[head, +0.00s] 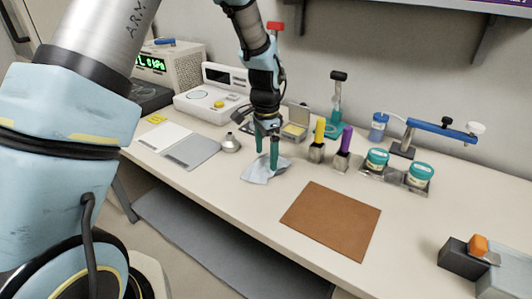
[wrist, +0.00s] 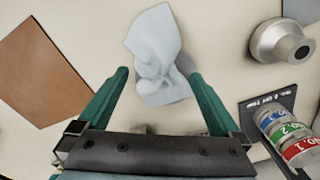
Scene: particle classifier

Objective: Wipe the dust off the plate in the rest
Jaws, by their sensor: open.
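A crumpled pale blue-grey cloth (head: 257,173) lies on the bench; it also shows in the wrist view (wrist: 157,42). My gripper (head: 267,161) points down over the cloth with its green fingers apart. In the wrist view my gripper (wrist: 158,76) is open, with the cloth between and just beyond the fingertips. Whether the fingers touch it is unclear. At the bench's right end an orange piece (head: 478,244) and a thin grey piece (head: 491,258) sit at a dark block (head: 462,258). I cannot tell whether this is the plate in its rest, and no dust can be made out.
A brown mat (head: 331,219) lies right of the cloth. A metal funnel-shaped piece (head: 231,143) and grey and white pads (head: 192,151) are left. Yellow (head: 318,137) and purple-topped (head: 343,146) tools and teal-lidded jars (head: 377,159) stand behind. The bench's front strip is clear.

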